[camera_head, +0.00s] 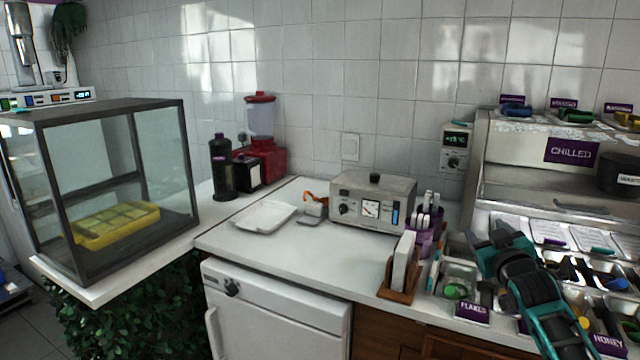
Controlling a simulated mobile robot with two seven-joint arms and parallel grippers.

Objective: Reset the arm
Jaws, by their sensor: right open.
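My right arm, teal and black, comes in from the bottom right of the head view. Its right gripper (482,243) is over the left end of the toppings counter, above and just behind the steel flakes container (459,283). The gripper is open, and I see nothing held in it. Its fingertips are small and partly hidden by its own body. My left gripper is out of view.
A wooden holder with white cards (403,262) and a purple cup of utensils (426,232) stand close left of the gripper. A steel control box (373,203) and a white tray (263,217) are farther left. The front white counter (300,258) is clear.

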